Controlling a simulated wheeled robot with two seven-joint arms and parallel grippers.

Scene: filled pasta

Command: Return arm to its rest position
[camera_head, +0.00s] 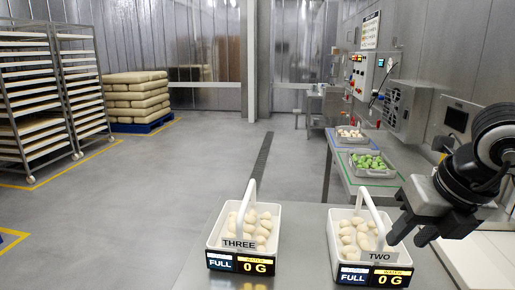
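My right gripper (405,241) comes in from the right on a black arm. Its two dark fingers point down and left, apart with a gap and nothing between them. It is above and right of the white basket labelled TWO (335,243), whose handle stands up close to the fingers in the picture. A second white basket labelled THREE (213,238) stands to its left. Both baskets hold pale pasta pieces and have a display in front reading FULL and 0 G. My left gripper is not in view.
Both baskets stand on a grey metal table (295,240). Behind are a tray of green pieces (375,173) and a tray of pale pieces (352,141). Control boxes (367,75) line the right wall. Rolling racks (75,80) and stacked sacks (135,95) stand at left. The middle floor is clear.

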